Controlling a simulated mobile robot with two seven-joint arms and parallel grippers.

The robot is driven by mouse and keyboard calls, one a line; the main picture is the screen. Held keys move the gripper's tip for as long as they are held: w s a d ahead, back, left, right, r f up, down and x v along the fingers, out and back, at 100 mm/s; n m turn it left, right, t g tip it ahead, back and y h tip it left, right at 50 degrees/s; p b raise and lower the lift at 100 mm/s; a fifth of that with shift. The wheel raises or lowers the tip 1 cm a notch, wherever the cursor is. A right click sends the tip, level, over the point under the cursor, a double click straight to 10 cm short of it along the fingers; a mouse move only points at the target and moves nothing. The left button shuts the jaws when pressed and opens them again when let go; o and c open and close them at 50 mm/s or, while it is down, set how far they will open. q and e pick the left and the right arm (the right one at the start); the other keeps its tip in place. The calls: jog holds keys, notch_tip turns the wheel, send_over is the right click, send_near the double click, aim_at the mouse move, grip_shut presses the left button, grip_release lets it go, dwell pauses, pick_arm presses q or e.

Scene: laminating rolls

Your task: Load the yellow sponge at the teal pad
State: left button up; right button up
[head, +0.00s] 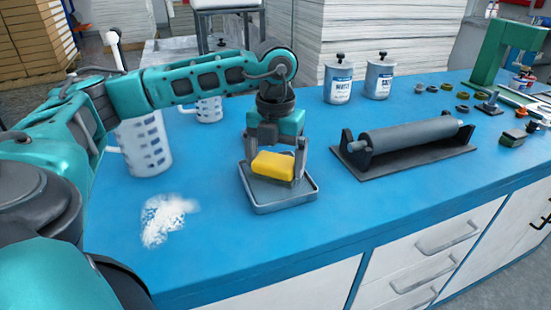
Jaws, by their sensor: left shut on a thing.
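The yellow sponge (272,166) is between the fingers of my left gripper (275,162), which is shut on it. The sponge is over a shallow grey metal tray (285,207) on the blue bench; I cannot tell whether it touches the tray floor. I cannot make out a teal pad in this view; part of the tray is hidden behind the sponge and gripper. My right gripper is not in view.
A dark roller on a base (412,140) stands right of the tray. Two labelled canisters (338,83) are behind it. A large measuring jug (145,145) and white powder (166,217) are on the left. A green frame (495,52) and small parts are at far right.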

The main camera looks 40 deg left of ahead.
aim_at(287, 164)
pick_arm(q)
jog(key=shift+r+p, duration=2.25)
jog(key=shift+r, duration=0.85)
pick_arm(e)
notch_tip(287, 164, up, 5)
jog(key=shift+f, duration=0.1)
